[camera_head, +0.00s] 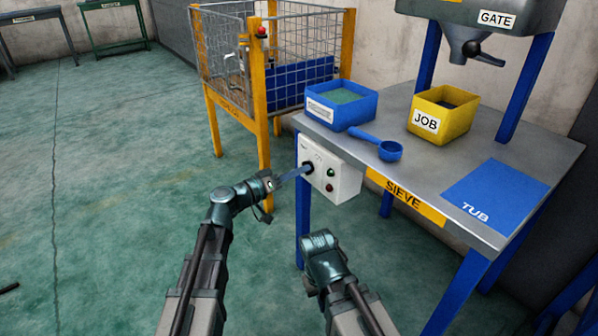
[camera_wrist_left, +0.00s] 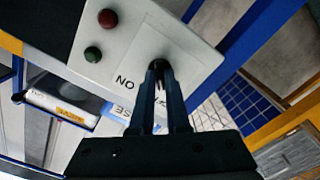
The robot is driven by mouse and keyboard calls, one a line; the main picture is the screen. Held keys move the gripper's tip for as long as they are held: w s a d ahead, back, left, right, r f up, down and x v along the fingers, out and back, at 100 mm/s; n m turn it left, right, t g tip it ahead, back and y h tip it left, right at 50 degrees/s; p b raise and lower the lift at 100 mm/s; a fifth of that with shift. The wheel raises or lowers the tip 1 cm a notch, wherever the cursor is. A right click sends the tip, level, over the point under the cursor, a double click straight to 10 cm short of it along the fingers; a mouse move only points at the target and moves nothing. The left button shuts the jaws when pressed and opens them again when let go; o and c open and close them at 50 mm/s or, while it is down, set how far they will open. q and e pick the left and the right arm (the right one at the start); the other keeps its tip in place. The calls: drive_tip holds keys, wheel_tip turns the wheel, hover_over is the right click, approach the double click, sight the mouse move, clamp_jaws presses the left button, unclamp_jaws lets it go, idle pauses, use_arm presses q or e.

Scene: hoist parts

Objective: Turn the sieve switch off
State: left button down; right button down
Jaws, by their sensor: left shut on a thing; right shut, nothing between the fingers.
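The white sieve switch box (camera_head: 345,180) is fixed under the front left edge of the table, with a black rotary knob (camera_head: 307,167), a green button (camera_head: 331,172) and a red button (camera_head: 329,188). My left gripper (camera_head: 302,171) reaches the knob from the left and is shut on it. In the left wrist view its blue fingers (camera_wrist_left: 162,85) pinch the dark knob on the box (camera_wrist_left: 130,45), beside the printed word ON. The fingers hide much of the knob, so its exact setting cannot be told. My right gripper (camera_head: 318,243) is low in front of the table, shut and empty.
On the table (camera_head: 425,170) stand a blue bin (camera_head: 340,112), a blue scoop (camera_head: 388,150) and a yellow JOB bin (camera_head: 440,122). A yellow SIEVE label (camera_head: 405,195) and a blue TUB mat (camera_head: 495,195) lie right of the box. A mesh cage (camera_head: 215,65) stands behind.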

use_arm(q)
drive_tip(key=shift+s, duration=0.1)
idle(0.3)
drive_tip(key=c, duration=0.9)
unclamp_jaws()
drive_tip(key=shift+a, duration=0.15)
drive_tip(key=v, duration=1.3)
drive_tip(key=shift+s+a, duration=0.25)
